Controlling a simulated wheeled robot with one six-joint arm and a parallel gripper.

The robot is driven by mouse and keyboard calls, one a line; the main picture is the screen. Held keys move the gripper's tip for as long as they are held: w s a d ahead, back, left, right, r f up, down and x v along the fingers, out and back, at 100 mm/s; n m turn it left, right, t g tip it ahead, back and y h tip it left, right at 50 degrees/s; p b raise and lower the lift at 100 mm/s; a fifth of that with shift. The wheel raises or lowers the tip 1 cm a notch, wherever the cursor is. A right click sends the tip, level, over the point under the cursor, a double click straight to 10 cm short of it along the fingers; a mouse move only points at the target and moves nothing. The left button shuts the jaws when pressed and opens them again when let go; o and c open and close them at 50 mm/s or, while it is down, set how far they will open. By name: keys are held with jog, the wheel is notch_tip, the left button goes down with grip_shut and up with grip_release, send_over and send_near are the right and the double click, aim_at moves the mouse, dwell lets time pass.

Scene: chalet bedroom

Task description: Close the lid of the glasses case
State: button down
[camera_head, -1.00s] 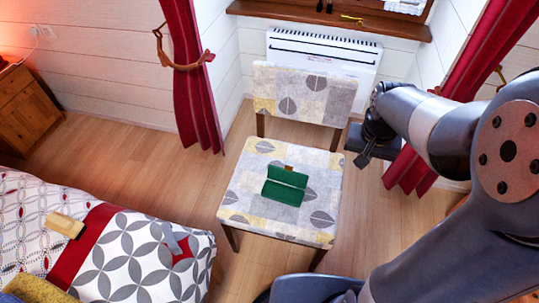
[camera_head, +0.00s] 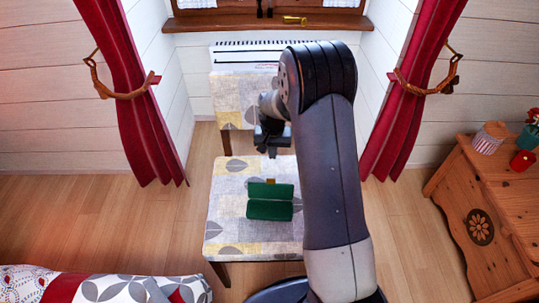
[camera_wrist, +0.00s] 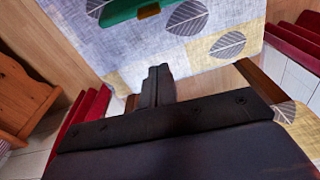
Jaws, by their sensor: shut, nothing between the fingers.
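The green glasses case (camera_head: 270,210) lies open on the patterned chair seat, its two halves side by side. A small tan clasp (camera_head: 271,181) shows on its far edge. In the wrist view, part of the green case (camera_wrist: 125,12) and its brown clasp (camera_wrist: 149,11) show at the top edge; the rest is cut off. My gripper (camera_head: 271,153) is shut and empty, pointing down near the back of the seat, beyond the case and apart from it. Its closed fingers (camera_wrist: 158,72) also show in the wrist view.
The chair (camera_head: 225,215) stands before a white heater (camera_head: 230,55), its backrest (camera_head: 235,100) behind my gripper. Red curtains (camera_head: 125,100) hang at both sides. A wooden dresser (camera_head: 480,215) stands at right, a bed (camera_head: 60,288) at lower left. The seat around the case is clear.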

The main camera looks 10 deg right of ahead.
aim_at(271, 189)
notch_tip(271, 189, down, 8)
jog(key=b, duration=0.1)
jog(key=shift+s+a+r, duration=0.25)
jog(key=shift+s+r, duration=0.25)
jog(key=shift+s, duration=0.3)
jog(key=shift+s+a+r, duration=0.25)
jog(key=shift+s+r, duration=0.25)
jog(key=shift+s, duration=0.3)
jog(key=shift+f+b, duration=0.1)
jog(key=shift+b, duration=0.35)
